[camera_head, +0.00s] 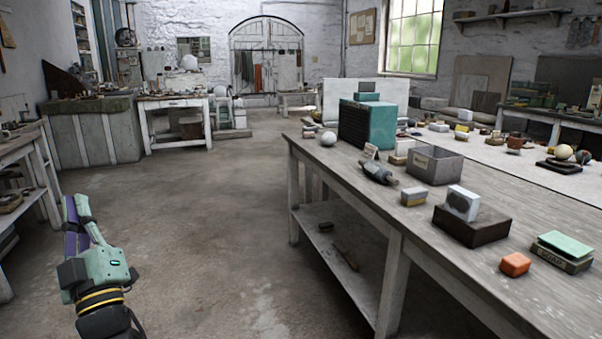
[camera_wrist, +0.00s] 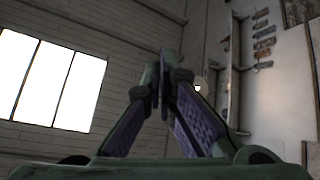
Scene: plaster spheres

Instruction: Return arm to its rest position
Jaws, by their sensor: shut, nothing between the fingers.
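My gripper (camera_head: 74,203) is at the lower left of the head view, pointing upward over bare floor, left of the workbench and apart from it. Its body is pale green with purple finger pads, and a black and yellow banded wrist shows below. In the wrist view the two fingers of my gripper (camera_wrist: 163,60) meet at their tips, with nothing between them. Behind them are the ceiling, a bright window and a wall with hanging tools.
A shelved table (camera_head: 35,150) stands at the left edge. The floor (camera_head: 200,220) between is clear.

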